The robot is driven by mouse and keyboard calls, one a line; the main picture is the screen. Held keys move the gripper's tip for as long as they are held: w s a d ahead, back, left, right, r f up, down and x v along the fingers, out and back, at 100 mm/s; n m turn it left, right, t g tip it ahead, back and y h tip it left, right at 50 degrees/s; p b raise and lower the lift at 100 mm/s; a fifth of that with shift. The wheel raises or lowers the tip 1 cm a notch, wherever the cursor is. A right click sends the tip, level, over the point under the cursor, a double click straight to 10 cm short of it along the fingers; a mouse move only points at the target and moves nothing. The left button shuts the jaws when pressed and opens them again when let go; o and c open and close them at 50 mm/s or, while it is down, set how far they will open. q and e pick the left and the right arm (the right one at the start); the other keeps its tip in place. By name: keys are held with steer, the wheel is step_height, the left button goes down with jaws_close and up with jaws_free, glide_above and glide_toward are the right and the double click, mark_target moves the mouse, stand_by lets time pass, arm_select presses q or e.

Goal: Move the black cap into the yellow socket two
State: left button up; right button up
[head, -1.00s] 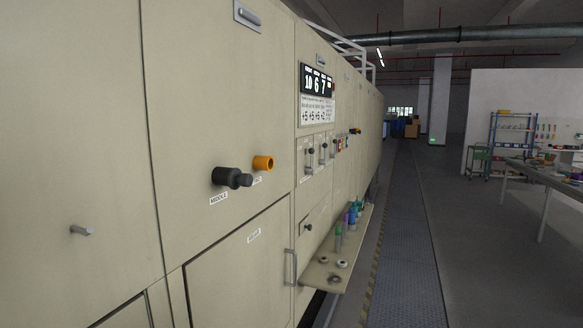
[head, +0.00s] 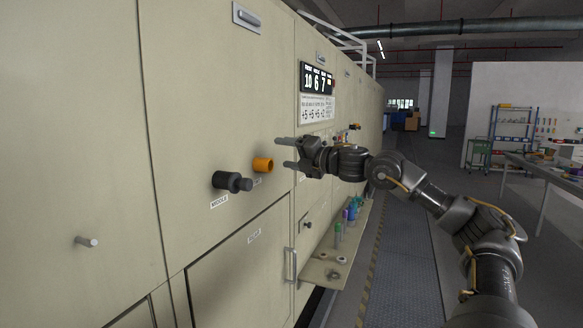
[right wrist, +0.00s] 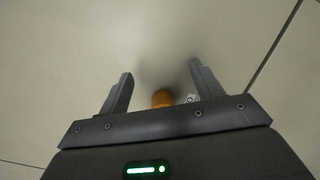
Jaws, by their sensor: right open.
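The black cap (head: 226,180) sticks out from the cream furnace panel above a label reading MIDDLE, with a smaller dark knob end (head: 246,184) at its right. The yellow-orange socket (head: 263,165) is a short ring on the same panel, just right of and slightly above the cap; its label is partly hidden. My right gripper (head: 285,152) is open and empty, its fingers pointing left, just right of and above the socket in the picture. In the right wrist view the socket (right wrist: 162,98) shows between and below the open fingertips (right wrist: 160,68). My left gripper is not in view.
A metal peg (head: 87,242) sticks out of the panel at lower left. A shelf (head: 318,272) with several small coloured items juts from the furnace below my right arm. A door handle (head: 291,266) stands beside it. The aisle floor (head: 400,280) is clear.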

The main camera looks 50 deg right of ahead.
steer(key=s+a+r+n+g+y, duration=0.2)
steer(key=s+a+r+n, duration=0.3)
steer(key=s+a+n, duration=0.45)
steer(key=n+g+h+p, duration=0.1)
steer(key=n+g+p, duration=0.15)
steer(key=n, duration=0.35)
glide_toward(249, 183)
steer(key=b, duration=0.1)
steer(key=shift+g, duration=0.25)
steer(key=p+x, duration=0.3)
steer(key=x, duration=0.5)
steer(key=shift+w+p, duration=0.3)
steer(key=shift+w, duration=0.05)
steer(key=shift+p+x, duration=0.3)
steer(key=shift+x, duration=0.75)
steer(key=shift+c, duration=0.4)
steer(key=c, duration=1)
steer(key=shift+s+d, duration=0.2)
steer(key=shift+s, duration=0.45)
steer(key=shift+s+d, duration=0.2)
steer(key=shift+s, duration=0.45)
steer(key=shift+s+d+b, duration=0.15)
steer(key=shift+s+b, duration=0.25)
steer(key=shift+s, duration=0.2)
steer(key=shift+s+d+b, duration=0.2)
steer(key=shift+s+b, duration=0.15)
steer(key=shift+s, duration=0.25)
